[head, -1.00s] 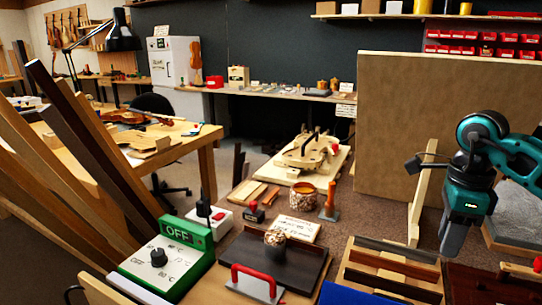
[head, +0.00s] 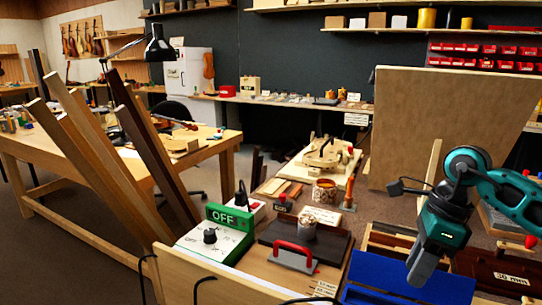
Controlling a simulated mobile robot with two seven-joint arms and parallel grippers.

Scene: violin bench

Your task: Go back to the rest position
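My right gripper (head: 420,272) hangs from the teal arm at the right, pointing down in front of the blue tray (head: 362,284). Its fingers overlap into one grey shape, so I cannot tell whether they are open or shut. I see nothing hanging from it. My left arm and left gripper are not in view.
The bench holds a green box marked OFF (head: 228,222), a dark plate with a red-handled tool (head: 292,254), a jar (head: 325,190) and a violin body in a fixture (head: 322,154). Wood strips (head: 150,145) lean at left. A tall brown board (head: 440,125) stands at right.

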